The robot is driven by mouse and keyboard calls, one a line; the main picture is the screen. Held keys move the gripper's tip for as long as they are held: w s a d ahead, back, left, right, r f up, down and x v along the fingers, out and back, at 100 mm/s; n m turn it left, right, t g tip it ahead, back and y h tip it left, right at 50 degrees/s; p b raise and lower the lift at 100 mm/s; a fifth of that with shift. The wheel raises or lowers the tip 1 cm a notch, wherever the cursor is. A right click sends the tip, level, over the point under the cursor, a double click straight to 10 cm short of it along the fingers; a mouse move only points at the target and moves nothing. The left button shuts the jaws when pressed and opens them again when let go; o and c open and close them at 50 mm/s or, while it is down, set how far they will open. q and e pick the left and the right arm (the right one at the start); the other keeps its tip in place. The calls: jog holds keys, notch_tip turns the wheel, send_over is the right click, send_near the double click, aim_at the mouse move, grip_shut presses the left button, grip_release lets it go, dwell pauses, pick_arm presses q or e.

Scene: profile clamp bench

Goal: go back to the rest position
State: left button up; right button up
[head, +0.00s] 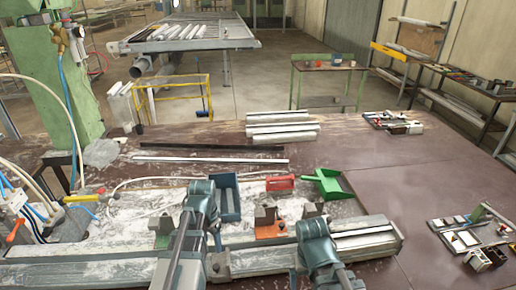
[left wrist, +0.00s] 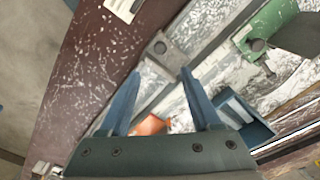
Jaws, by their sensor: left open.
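My left gripper (left wrist: 160,74) is open in the left wrist view, its two blue fingers spread with nothing between the tips. In the head view, my left arm reaches over the clamp bench, and its gripper (head: 217,236) is mostly hidden behind the teal wrist. My right arm's teal joint shows right of it, but its jaws do not show. A long grey profile rail (head: 100,270) runs along the front of the bench. An orange-based clamp (head: 270,229) stands just behind it; orange also shows near the left gripper in the left wrist view (left wrist: 150,125).
A silver bar (head: 210,160) and several short profiles (head: 282,130) lie farther back. A green post (head: 60,85) rises at left.

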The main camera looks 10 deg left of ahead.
pick_arm(q)
jog(key=s+d+f+b, duration=0.4)
jog(key=d+f+b, duration=0.1)
jog(key=d, duration=0.5)
jog(key=s+d+f+n+y+b, duration=0.1)
jog(key=s+d+f+b, duration=0.3)
jog(key=d, duration=0.6)
jog(key=shift+s+f+n+b, duration=0.3)
jog(key=shift+s+f+b, duration=0.1)
jog(key=shift+f+b, duration=0.25)
pick_arm(e)
notch_tip(320, 180, down, 10)
jog(key=shift+f, duration=0.2)
pick_arm(q)
jog(key=shift+a, duration=0.15)
